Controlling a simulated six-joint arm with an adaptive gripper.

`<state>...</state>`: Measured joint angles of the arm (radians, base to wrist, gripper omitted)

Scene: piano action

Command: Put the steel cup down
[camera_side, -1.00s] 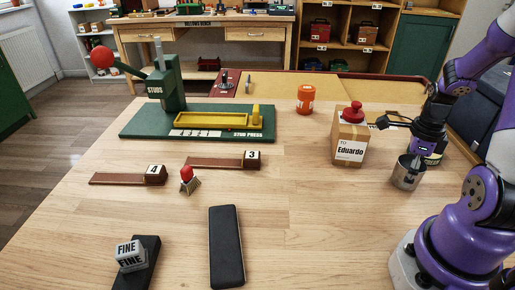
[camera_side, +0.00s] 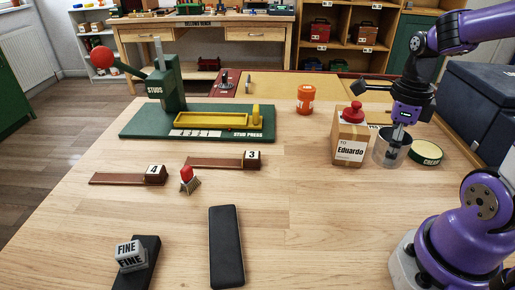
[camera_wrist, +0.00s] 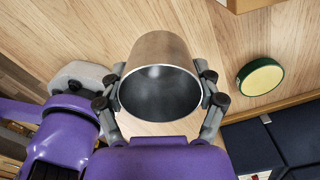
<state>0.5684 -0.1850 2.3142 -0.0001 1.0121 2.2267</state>
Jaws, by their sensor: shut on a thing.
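The steel cup (camera_side: 391,151) is a grey metal cylinder with an open top. It stands upright at the right of the table in the side view, beside the cardboard box. My gripper (camera_side: 397,137) reaches down from above and is shut on it. In the wrist view the cup (camera_wrist: 160,49) has its dark, empty mouth towards the camera, and my gripper (camera_wrist: 160,97) has a finger on either side of it. The cup looks raised above the table; how high is unclear, and its contact with the wood is not visible.
The cardboard box (camera_side: 348,153) marked "Eduardo", with a red knob on top, is close on the cup's left. A round green tin (camera_side: 427,153) with a cream top is close on its right. An orange jar (camera_side: 305,99) is further back. Bare wood lies in front.

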